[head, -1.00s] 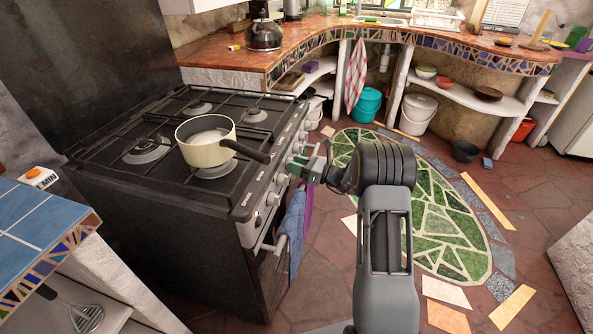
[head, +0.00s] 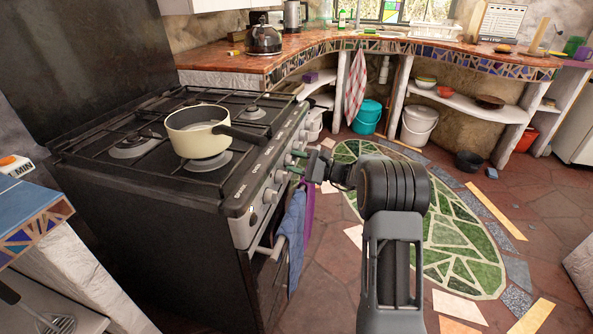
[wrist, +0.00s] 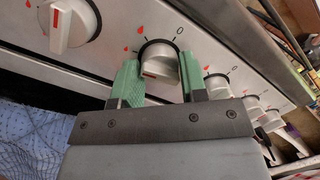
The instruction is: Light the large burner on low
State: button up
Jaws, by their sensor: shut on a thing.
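The stove (head: 70,152) is at the left in the head view, with a row of knobs along its front. My gripper (head: 299,167) is at this row. In the wrist view the green fingertips of my gripper (wrist: 160,80) are shut on one pale round knob (wrist: 161,62), one on each side. A red line shows low on its face; a 0 and red flame marks are printed around it. A large burner (head: 135,147) at the stove's left is bare. I see no flame.
A cream pot (head: 198,140) stands on the front burner, its dark handle toward the knobs. Other knobs flank the held one, including a larger-looking left knob (wrist: 66,22). A blue towel (head: 290,232) hangs at the oven front. The mosaic floor (head: 440,225) is open at right.

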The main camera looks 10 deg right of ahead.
jog(key=n+b, duration=0.2)
jog(key=n, duration=0.1)
jog(key=n+g+b, duration=0.1)
jog(key=n+b, duration=0.1)
jog(key=n, duration=0.1)
jog(key=n+b, duration=0.2)
jog(key=b, duration=0.1)
jog(key=shift+f+n+g, duration=0.25)
jog(key=shift+n+g, duration=0.05)
jog(key=shift+n, duration=0.1)
jog(key=shift+r+n, duration=0.1)
jog(key=shift+n, duration=0.2)
jog(key=o, duration=0.9)
jog(key=shift+r, duration=0.1)
jog(key=p+v, duration=0.3)
jog(key=v, duration=1.1)
jog(key=shift+p, duration=0.35)
jog(key=shift+a, duration=0.1)
grip_shut()
